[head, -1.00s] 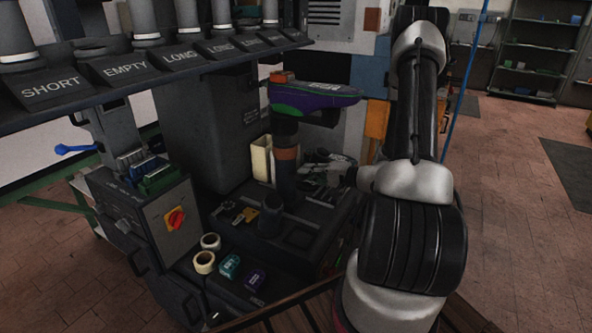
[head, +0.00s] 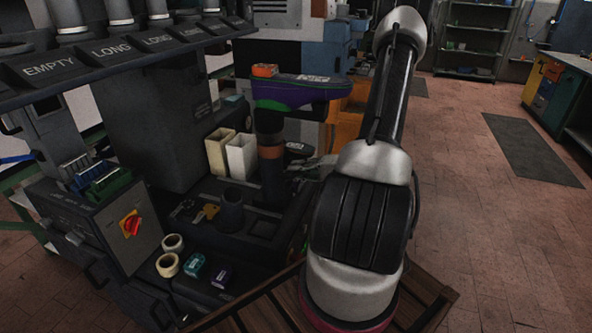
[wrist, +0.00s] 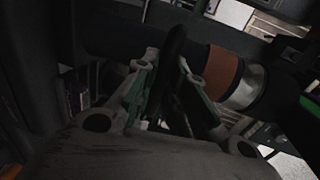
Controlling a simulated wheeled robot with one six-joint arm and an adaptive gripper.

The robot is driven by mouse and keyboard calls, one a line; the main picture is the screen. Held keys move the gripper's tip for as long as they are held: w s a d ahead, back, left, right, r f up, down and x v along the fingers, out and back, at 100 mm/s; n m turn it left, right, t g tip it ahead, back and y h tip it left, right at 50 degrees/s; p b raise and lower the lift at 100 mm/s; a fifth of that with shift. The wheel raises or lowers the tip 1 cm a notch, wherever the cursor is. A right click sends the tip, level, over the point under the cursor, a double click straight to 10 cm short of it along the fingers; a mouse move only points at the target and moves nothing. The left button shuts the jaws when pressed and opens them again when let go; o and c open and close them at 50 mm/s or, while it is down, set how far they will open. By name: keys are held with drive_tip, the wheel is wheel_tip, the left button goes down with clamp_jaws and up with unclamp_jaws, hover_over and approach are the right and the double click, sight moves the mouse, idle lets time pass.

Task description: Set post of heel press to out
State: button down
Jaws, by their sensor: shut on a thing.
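The heel press post (head: 271,170) is dark and upright, with a copper-coloured band and a purple and green shoe-shaped top (head: 300,92). It stands on the dark press bed, just behind and right of a short dark cup-like socket (head: 231,210). My gripper (head: 318,168) is at the right side of the post, partly hidden by my arm. In the wrist view, my gripper (wrist: 172,88) is shut on a slim dark handle (wrist: 174,50) beside the post. The copper band (wrist: 222,72) shows to the right of the fingers.
A control box with a red knob (head: 131,224) is at left. Open floor (head: 465,210) lies to the right.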

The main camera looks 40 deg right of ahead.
drive_tip(key=shift+s+f, duration=0.1)
drive_tip(key=c, duration=1.5)
unclamp_jaws()
drive_tip(key=shift+d, duration=0.1)
drive_tip(key=shift+o, duration=0.2)
drive_tip(key=v, duration=1.2)
